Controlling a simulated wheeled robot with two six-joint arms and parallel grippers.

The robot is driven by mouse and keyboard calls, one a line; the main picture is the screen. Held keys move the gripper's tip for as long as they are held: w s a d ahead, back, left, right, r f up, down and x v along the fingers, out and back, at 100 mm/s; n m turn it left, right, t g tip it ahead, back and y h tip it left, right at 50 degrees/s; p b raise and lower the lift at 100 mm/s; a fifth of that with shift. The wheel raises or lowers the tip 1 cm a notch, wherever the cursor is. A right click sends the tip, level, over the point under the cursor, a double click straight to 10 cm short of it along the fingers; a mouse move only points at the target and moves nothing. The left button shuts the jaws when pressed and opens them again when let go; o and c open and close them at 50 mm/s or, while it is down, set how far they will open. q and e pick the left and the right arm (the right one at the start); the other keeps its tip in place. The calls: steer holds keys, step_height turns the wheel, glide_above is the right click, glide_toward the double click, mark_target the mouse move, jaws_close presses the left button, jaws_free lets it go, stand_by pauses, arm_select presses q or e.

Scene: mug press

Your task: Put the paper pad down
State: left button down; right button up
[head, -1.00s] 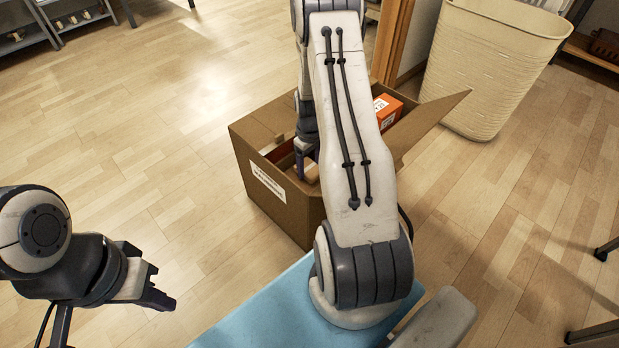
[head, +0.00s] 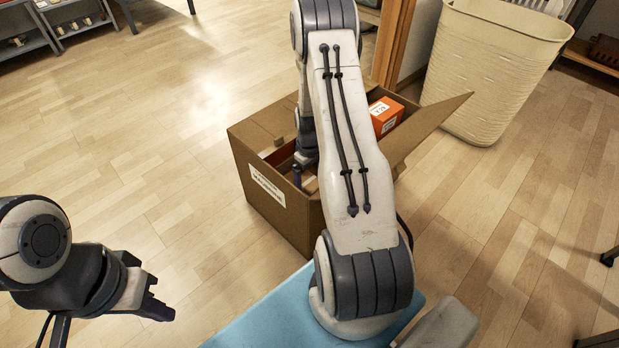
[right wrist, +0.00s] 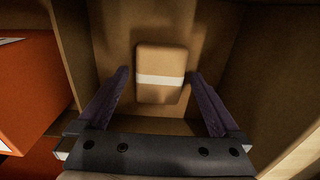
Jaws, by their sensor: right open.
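A tan paper pad (right wrist: 161,74) with a white band lies on the floor of a cardboard box (head: 262,196). In the right wrist view it shows beyond and between my right gripper's fingers (right wrist: 158,92). The fingers are spread wide, with visible gaps beside the pad. In the head view my right gripper (head: 298,174) reaches down into the box, partly hidden by the box wall and my own arm. I cannot make out the pad there. My left gripper (head: 160,307) hangs over bare floor at the lower left, and its jaw opening is unclear.
An orange box (head: 386,116) stands in the cardboard box's right part; orange boxes (right wrist: 30,90) also show left of the fingers in the wrist view. A raised flap (head: 432,128) sticks out right. A cream basket (head: 490,70) stands behind. Floor to the left is clear.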

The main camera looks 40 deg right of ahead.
mark_target(310, 181)
step_height(310, 181, up, 11)
steer(key=p, duration=0.6)
steer(key=w+a+r+n, duration=0.2)
steer(key=a+r, duration=0.8)
steer(key=a, duration=0.4)
steer(key=s+a+r+n, duration=0.1)
steer(key=s+a+r, duration=0.2)
steer(key=a, duration=0.3)
steer(key=s+a+r+n, duration=0.1)
steer(key=s+a+r, duration=0.15)
steer(key=a, duration=0.25)
steer(key=s+a+r+n, duration=0.1)
steer(key=s+a+r, duration=0.2)
steer(key=s, duration=0.6)
steer(key=s+a+r+n+y, duration=0.1)
steer(key=s+a+r, duration=0.2)
steer(key=s+a, duration=0.4)
steer(key=shift+s, duration=0.95)
steer(key=shift+r, duration=0.15)
step_height(310, 181, up, 39)
steer(key=p, duration=3.9)
